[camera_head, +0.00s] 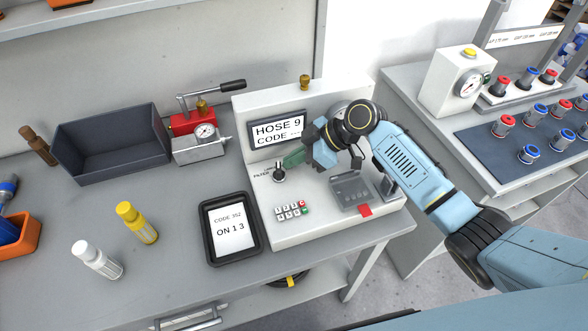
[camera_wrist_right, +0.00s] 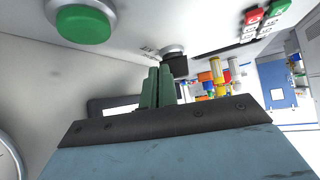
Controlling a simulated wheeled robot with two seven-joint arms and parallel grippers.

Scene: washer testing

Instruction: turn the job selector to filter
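The job selector is a dark-and-silver knob (camera_head: 279,173) on the sloped face of the white test machine (camera_head: 322,215), with a small "FILTER" label to its left. The other markings are too small to read. My right gripper (camera_head: 290,160) is just above and right of the knob, its green fingers pointing down-left. In the wrist view the fingers (camera_wrist_right: 160,88) are close together with nothing visible between them. The knob (camera_wrist_right: 175,62) shows just past their tips; whether they touch it I cannot tell. My left gripper is not in view.
The machine's display (camera_head: 278,130) reads "HOSE 9 CODE". A keypad (camera_head: 291,211) lies below the knob. A tablet (camera_head: 231,228) reads "CODE 352 ON 1 3". A large green button (camera_wrist_right: 84,24) is near the gripper. A grey bin (camera_head: 110,150) and bottles stand left.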

